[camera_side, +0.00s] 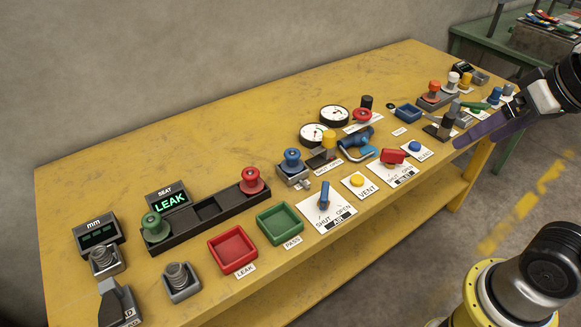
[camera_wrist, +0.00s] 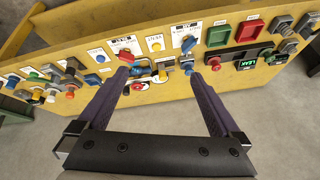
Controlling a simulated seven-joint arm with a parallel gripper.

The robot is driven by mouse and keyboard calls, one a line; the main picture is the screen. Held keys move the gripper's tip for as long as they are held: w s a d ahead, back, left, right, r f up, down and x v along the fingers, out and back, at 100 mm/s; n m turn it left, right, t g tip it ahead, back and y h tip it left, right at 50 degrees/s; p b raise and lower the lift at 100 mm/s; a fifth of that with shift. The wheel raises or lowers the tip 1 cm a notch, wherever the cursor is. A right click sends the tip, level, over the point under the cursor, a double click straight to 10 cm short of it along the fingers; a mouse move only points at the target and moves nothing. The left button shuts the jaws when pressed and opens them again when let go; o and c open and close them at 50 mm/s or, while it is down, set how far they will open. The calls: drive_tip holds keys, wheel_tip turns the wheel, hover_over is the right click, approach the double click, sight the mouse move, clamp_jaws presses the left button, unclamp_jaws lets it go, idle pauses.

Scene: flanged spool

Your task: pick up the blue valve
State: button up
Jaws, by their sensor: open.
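The blue valve (camera_side: 292,160), a flanged spool shape, stands upright in a grey holder (camera_side: 294,175) near the middle of the yellow bench. In the wrist view it shows small (camera_wrist: 187,65), just left of the right fingertip and partly crowded by parts around it. My gripper (camera_wrist: 160,68) is open and empty, with its two dark purple fingers wide apart. In the side view a purple finger (camera_side: 482,128) shows at the right, over the bench's right end, well away from the valve.
A red valve (camera_side: 252,181) and a green valve (camera_side: 155,228) stand in a black rack left of the blue one. A blue pipe fitting (camera_side: 357,140) and gauges (camera_side: 314,133) stand to its right. The AIR switch (camera_side: 324,196) is in front. The bench's back strip is clear.

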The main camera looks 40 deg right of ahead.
drive_tip(key=w+r+m, duration=0.3)
drive_tip(key=w+r, duration=0.3)
drive_tip(key=w, duration=0.2)
drive_tip(key=m+g, duration=0.3)
drive_tip(key=g, duration=0.2)
hover_over(292, 152)
wheel_tip(292, 152, down, 17)
drive_tip(key=shift+g, duration=0.4)
wheel_tip(292, 152, down, 10)
drive_tip(key=shift+d, duration=0.15)
drive_tip(key=shift+f, duration=3.25)
drive_tip(key=shift+c, duration=0.3)
